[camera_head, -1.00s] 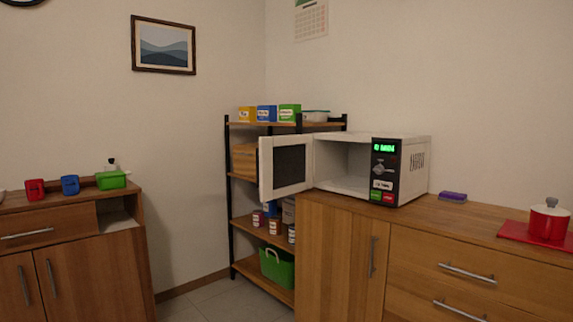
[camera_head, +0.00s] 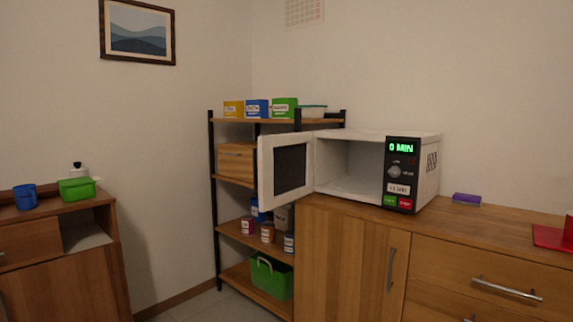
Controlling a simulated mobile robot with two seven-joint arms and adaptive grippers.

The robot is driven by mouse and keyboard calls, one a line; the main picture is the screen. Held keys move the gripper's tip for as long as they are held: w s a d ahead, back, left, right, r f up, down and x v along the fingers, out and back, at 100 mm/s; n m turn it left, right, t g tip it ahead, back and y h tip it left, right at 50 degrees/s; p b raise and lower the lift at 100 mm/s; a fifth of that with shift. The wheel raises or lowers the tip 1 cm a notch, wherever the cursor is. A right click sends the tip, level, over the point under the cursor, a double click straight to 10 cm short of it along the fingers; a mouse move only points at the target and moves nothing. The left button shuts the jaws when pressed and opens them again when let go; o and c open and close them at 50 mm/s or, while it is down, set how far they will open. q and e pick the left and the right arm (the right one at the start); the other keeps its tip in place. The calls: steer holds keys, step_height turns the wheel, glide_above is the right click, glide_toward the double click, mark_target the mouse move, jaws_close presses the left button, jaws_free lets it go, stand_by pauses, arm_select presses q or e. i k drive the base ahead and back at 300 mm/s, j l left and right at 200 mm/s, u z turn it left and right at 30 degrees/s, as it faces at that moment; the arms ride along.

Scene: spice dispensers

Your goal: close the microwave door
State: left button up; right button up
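The white microwave (camera_head: 425,175) stands on the wooden cabinet's top. Its door (camera_head: 286,170) is open, swung out to the left and towards me, with a dark window in a white frame. The inside of the microwave (camera_head: 346,166) shows and looks empty. Its control panel (camera_head: 400,173) has a green display reading 0 MIN. Neither of my grippers is in view.
The wooden cabinet (camera_head: 346,256) carries a purple sponge-like item (camera_head: 466,199) and a red mat (camera_head: 551,237) at right. A shelf rack (camera_head: 213,200) with boxes, cans and a green basket (camera_head: 271,277) stands behind the door. A left cabinet (camera_head: 62,279) holds a blue mug (camera_head: 25,196) and green container (camera_head: 76,189).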

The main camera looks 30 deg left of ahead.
mark_target(284, 174)
steer(key=i+j+z, duration=0.25)
steer(key=j, duration=0.9)
steer(key=j+z, duration=0.25)
steer(key=j, duration=0.9)
